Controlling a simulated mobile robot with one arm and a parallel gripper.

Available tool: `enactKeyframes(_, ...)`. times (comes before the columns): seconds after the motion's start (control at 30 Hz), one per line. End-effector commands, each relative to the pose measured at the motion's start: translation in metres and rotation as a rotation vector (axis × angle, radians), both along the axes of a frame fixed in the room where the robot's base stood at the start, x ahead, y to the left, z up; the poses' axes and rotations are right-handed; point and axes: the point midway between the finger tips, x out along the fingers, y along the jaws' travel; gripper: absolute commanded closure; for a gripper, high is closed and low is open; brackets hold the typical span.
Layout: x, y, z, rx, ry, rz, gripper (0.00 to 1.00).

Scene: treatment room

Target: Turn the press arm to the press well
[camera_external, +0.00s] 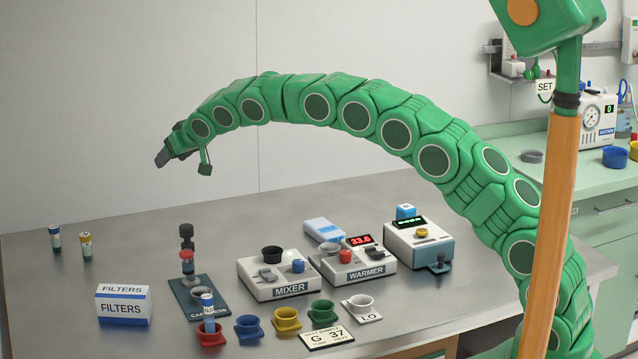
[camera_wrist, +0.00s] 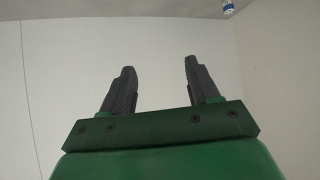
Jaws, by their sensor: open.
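The press (camera_external: 187,240) stands left of the middle of the steel table, with a dark upright, a black top and a red part below it. Its dark base plate (camera_external: 183,297) carries partly hidden white lettering. I cannot clearly make out the press arm's direction or the press well at this size. My gripper (camera_external: 166,155) is high above the table, up and to the left of the press, and apart from it. In the wrist view its two dark fingers (camera_wrist: 159,66) are spread, with nothing between them and pale wall behind.
Blue, yellow and green cups, a mixer (camera_external: 282,276), a warmer (camera_external: 352,268) and a filters box (camera_external: 123,304) stand around. Two vials (camera_external: 86,247) are at the back left. The back-left tabletop is mostly clear.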

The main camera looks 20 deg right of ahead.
Motion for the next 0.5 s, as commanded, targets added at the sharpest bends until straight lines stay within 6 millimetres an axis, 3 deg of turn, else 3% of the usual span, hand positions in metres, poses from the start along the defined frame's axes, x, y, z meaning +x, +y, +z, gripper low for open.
enactKeyframes(0.1, -0.052, 0.000, -0.015, -0.077, 0.147, 0.020, 0.40)
enactKeyframes(0.3, -0.128, -0.004, -0.037, -0.179, 0.355, 0.073, 0.40)
enactKeyframes(0.5, -0.160, -0.005, -0.042, -0.216, 0.436, 0.103, 0.40)
